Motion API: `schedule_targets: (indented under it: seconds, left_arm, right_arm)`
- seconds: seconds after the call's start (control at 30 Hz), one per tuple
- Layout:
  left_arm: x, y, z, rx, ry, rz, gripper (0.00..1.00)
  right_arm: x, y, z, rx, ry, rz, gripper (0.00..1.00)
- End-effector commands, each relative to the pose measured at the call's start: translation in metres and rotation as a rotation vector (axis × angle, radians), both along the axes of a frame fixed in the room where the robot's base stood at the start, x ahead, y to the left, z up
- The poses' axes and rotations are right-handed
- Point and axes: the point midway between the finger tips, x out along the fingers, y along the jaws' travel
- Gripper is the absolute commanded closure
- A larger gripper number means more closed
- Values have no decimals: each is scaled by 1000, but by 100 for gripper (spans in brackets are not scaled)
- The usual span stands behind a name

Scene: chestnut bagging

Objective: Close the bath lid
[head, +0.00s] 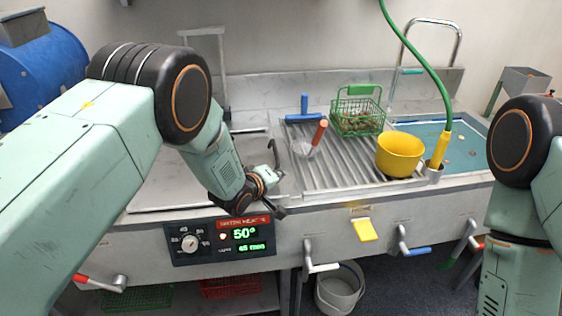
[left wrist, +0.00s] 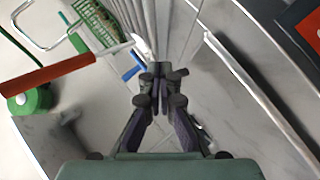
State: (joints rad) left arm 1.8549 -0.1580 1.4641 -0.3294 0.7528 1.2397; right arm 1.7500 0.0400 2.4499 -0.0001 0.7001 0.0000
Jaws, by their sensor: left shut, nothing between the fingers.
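The bath area (head: 165,180) is at the left of the steel counter in the head view. A flat grey metal surface shows there, partly behind my left arm; I cannot tell how far the lid is open. A tall metal frame (head: 222,75) stands upright at its back. My left gripper (head: 278,176) is low over the counter's front, between the bath area and the ribbed drainboard, above the control panel. Its fingers are shut and empty in the left wrist view (left wrist: 162,78). My right gripper is out of the picture; only its arm shows at right.
The ribbed drainboard (head: 335,172) holds a blue scraper (head: 305,117), an orange-handled skimmer (head: 319,132), a green basket (head: 358,117) of chestnuts and a yellow bowl (head: 399,154). The control panel (head: 220,240) is on the front. A blue drum (head: 45,75) stands at far left.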

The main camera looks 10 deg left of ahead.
Motion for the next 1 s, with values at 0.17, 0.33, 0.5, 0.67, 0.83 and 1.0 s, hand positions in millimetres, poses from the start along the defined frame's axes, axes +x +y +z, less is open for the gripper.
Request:
schedule_targets:
  seconds: [0.17, 0.33, 0.5, 0.67, 0.83, 1.0]
  left_arm:
    - [-17, -6, 23, 1, 1, -2, 100]
    - [-36, -11, 43, 2, -3, -3, 100]
    - [-54, -17, 61, 2, -2, -3, 100]
    - [-64, -20, 71, 1, -2, -3, 100]
    - [-68, -21, 74, 0, -2, -1, 100]
    - [-68, -20, 73, 78, -26, -38, 100]
  right_arm:
    - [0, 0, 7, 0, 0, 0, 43]
    - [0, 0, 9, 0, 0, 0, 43]
    - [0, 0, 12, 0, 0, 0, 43]
    - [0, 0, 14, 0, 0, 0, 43]
    - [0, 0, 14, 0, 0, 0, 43]
    - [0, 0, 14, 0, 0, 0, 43]
